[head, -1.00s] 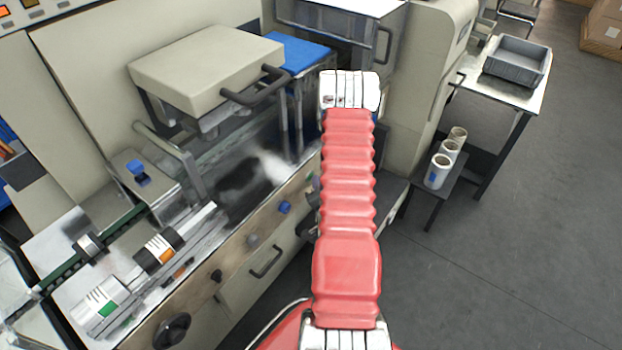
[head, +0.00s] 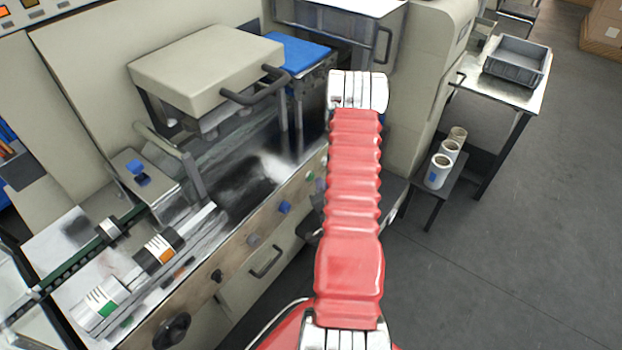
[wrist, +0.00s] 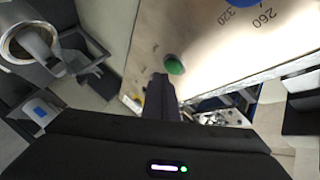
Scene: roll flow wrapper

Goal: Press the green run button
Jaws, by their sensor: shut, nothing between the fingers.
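The green run button (wrist: 174,64) is a round green cap on the pale panel in the wrist view. My gripper (wrist: 159,84) shows there as dark, closed fingers holding nothing. Their tip lies just below and left of the button in the picture. A small gap shows between them, and I cannot tell how far the tip is from the panel in depth. In the head view my red arm reaches over the machine's front panel (head: 237,252) and hides the gripper.
A blue knob (head: 285,207) sits on the front panel left of my arm; a blue dial (wrist: 238,3) beside printed numbers tops the wrist view. A drawer handle (head: 267,262) sticks out below. White rolls (head: 439,171) stand on a low shelf at right. Grey floor is open at right.

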